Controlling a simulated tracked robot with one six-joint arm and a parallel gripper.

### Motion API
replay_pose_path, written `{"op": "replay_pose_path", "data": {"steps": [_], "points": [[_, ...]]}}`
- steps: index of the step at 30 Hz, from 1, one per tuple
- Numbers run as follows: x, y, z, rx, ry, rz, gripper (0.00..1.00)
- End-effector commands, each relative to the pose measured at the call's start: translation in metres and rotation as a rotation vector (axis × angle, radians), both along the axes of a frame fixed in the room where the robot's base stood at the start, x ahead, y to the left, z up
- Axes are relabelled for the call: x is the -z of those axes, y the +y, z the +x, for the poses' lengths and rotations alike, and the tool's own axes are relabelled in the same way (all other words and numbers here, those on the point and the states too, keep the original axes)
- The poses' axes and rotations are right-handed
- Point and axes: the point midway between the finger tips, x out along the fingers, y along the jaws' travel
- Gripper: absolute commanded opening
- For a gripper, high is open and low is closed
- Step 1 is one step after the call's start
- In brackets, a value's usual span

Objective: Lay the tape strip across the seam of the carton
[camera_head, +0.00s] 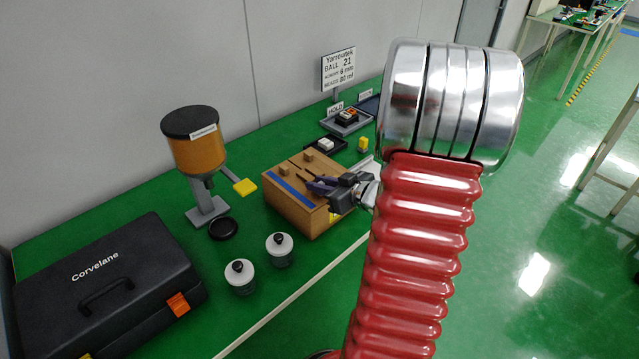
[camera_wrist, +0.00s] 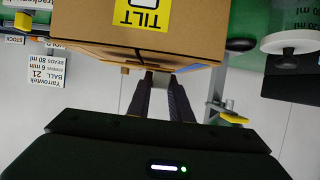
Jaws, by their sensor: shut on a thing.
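The carton (camera_head: 315,218) is a brown box standing closed on the green bench. It also fills the top of the wrist view (camera_wrist: 90,25), upside down, with a yellow TILT label. A blue tape strip (camera_head: 290,189) lies along one side of its top; a sliver shows in the wrist view (camera_wrist: 191,68). My gripper (camera_head: 306,180) reaches over the carton top from the right. In the wrist view, its dark fingers (camera_wrist: 160,78) are shut on a small grey piece at their tips. I cannot tell whether this piece joins the strip. My fingers partly hide the seam.
Two small wooden blocks (camera_head: 309,157) sit on the carton top. The HOLD tray (camera_head: 346,127) lies behind.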

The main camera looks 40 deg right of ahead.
Motion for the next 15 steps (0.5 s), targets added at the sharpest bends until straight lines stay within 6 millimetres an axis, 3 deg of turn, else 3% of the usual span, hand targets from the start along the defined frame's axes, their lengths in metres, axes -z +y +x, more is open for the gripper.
{"op": "replay_pose_path", "data": {"steps": [15], "points": [[0.0047, -0.0003, -0.0003, 0.001, 0.0, 0.001, 0.0]]}}
